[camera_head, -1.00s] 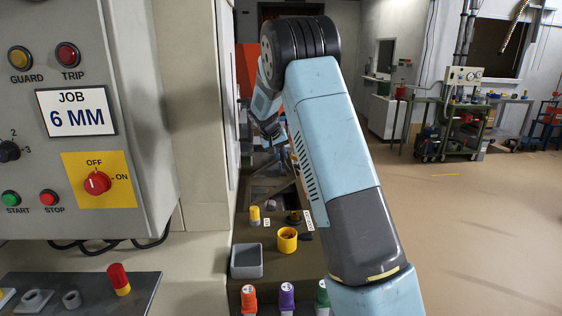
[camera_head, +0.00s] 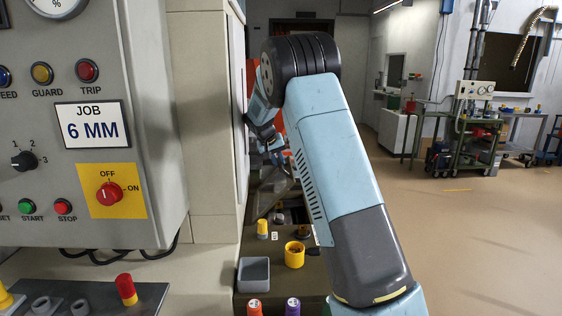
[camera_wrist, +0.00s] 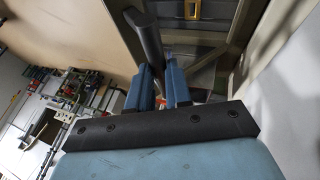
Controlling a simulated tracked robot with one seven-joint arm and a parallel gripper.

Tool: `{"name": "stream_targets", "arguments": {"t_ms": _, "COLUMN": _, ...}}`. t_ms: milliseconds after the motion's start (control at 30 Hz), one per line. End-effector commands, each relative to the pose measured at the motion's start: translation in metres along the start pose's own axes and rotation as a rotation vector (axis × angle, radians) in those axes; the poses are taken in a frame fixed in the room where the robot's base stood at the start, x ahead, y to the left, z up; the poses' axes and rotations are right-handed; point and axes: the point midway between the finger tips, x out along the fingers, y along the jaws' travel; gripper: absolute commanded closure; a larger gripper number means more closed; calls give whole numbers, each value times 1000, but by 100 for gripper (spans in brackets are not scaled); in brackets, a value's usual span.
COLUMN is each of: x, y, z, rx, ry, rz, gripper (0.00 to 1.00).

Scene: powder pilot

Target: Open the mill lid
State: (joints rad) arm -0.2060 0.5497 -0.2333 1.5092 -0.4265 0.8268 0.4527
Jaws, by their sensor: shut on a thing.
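My gripper (camera_wrist: 160,74) shows in the wrist view with its two blue fingers close together at the end of a dark rounded bar (camera_wrist: 146,38), which looks like a handle. It is shut on this bar, though the contact is partly hidden by the fingers. A grey-beige frame with a dark inner panel (camera_wrist: 205,42) lies beyond; I cannot tell for sure whether it is the mill lid.
A grey control panel (camera_head: 150,215) with a red OFF/ON knob (camera_head: 109,193) stands at left. A grey bin (camera_head: 253,274), a yellow cup (camera_head: 294,254) and capped bottles (camera_head: 292,307) stand below my arm. Open floor (camera_head: 480,240) lies at right, with a green cart (camera_head: 470,150) beyond.

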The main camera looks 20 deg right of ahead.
Motion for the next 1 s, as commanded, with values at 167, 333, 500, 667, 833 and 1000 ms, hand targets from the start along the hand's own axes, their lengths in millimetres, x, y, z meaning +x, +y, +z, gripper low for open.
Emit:
{"name": "stream_targets", "arguments": {"t_ms": 167, "x": 5, "y": -13, "z": 8, "rx": -11, "ry": -16, "rz": -10, "gripper": 69}}
{"name": "stream_targets", "arguments": {"t_ms": 333, "x": 4, "y": -10, "z": 6, "rx": -9, "ry": -12, "rz": -8, "gripper": 56}}
{"name": "stream_targets", "arguments": {"t_ms": 500, "x": 3, "y": -6, "z": 4, "rx": -5, "ry": -10, "rz": -5, "gripper": 56}}
{"name": "stream_targets", "arguments": {"t_ms": 667, "x": 1, "y": -4, "z": 3, "rx": -3, "ry": -8, "rz": -4, "gripper": 56}}
{"name": "stream_targets", "arguments": {"t_ms": 833, "x": -13, "y": 1, "z": -3, "rx": -4, "ry": -8, "rz": -5, "gripper": 56}}
{"name": "stream_targets", "arguments": {"t_ms": 1000, "x": -40, "y": 12, "z": 0, "rx": -5, "ry": -9, "rz": -6, "gripper": 56}}
